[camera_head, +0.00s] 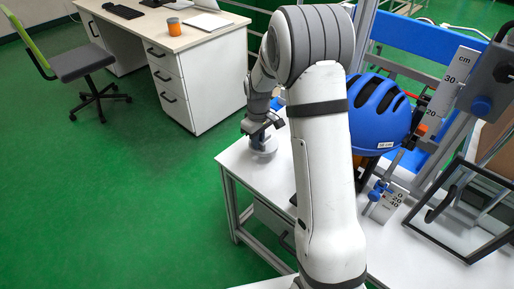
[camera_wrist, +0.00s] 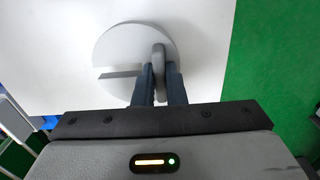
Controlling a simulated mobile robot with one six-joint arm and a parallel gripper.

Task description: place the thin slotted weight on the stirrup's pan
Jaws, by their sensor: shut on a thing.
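The slotted weight is a flat, light grey disc (camera_wrist: 120,47) with a straight slot on its left side and a raised grey grip near its right part. My gripper (camera_wrist: 159,72) is shut on that grip, with dark fingers on either side. In the head view my gripper (camera_head: 263,124) points down at the table's far left corner, with the disc (camera_head: 263,147) under it. I cannot tell whether the disc touches the table top. I cannot make out the stirrup or its pan in either view.
A blue helmet (camera_head: 378,113) sits by the drop tower, right of my arm. A scale plate (camera_head: 458,80) and a black-framed panel (camera_head: 470,207) stand further right. The white table (camera_head: 236,160) is bare around the disc, with green floor beyond its left edge.

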